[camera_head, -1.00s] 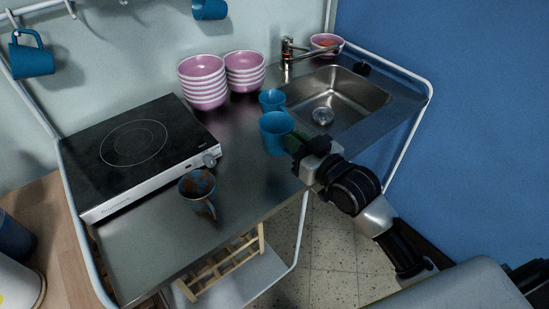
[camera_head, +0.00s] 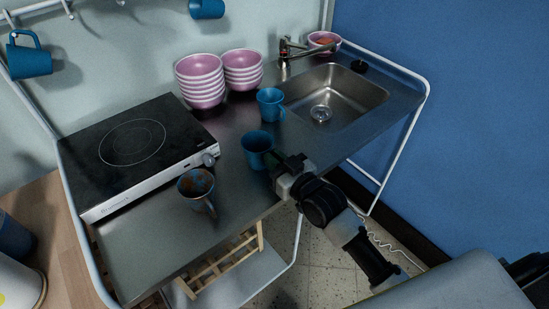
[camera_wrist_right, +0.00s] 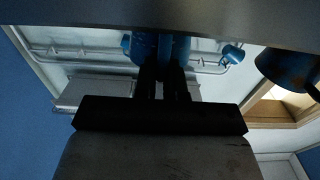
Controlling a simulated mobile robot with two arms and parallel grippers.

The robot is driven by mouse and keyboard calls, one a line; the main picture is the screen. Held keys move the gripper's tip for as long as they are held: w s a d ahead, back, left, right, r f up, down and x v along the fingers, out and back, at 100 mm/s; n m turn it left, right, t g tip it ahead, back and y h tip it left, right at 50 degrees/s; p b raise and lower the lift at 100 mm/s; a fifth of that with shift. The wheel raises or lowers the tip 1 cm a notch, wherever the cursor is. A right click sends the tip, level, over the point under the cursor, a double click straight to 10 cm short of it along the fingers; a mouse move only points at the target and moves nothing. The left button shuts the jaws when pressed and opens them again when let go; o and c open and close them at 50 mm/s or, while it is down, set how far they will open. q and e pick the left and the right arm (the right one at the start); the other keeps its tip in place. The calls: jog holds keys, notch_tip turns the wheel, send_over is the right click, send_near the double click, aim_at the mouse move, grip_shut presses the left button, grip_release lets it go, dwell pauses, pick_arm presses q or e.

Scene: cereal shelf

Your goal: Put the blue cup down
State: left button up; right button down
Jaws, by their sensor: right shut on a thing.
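A blue cup (camera_head: 256,149) is held upright by my right gripper (camera_head: 282,163), low over the front part of the metal counter (camera_head: 165,243). I cannot tell whether its base touches the counter. In the right wrist view the shut fingers (camera_wrist_right: 164,84) reach to the cup (camera_wrist_right: 143,48), at its handle. A second blue cup (camera_head: 270,105) stands just behind, near the sink. My left gripper is not in view.
A stained blue mug (camera_head: 197,188) stands to the left of the held cup, beside the hotplate (camera_head: 135,150). Stacked pink bowls (camera_head: 202,82) stand behind. The sink (camera_head: 336,97) is at the right. Bare counter lies between the held cup and the mug.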

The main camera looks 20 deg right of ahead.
jog(key=c, duration=1.2)
grip_release()
jog(key=shift+r, duration=0.1)
jog(key=shift+s+d, duration=0.1)
jog(key=shift+s, duration=0.2)
jog(key=b+v, duration=0.1)
jog(key=v, duration=1)
jog(key=shift+s+b, duration=0.15)
jog(key=shift+b, duration=0.15)
jog(key=shift+d, duration=0.1)
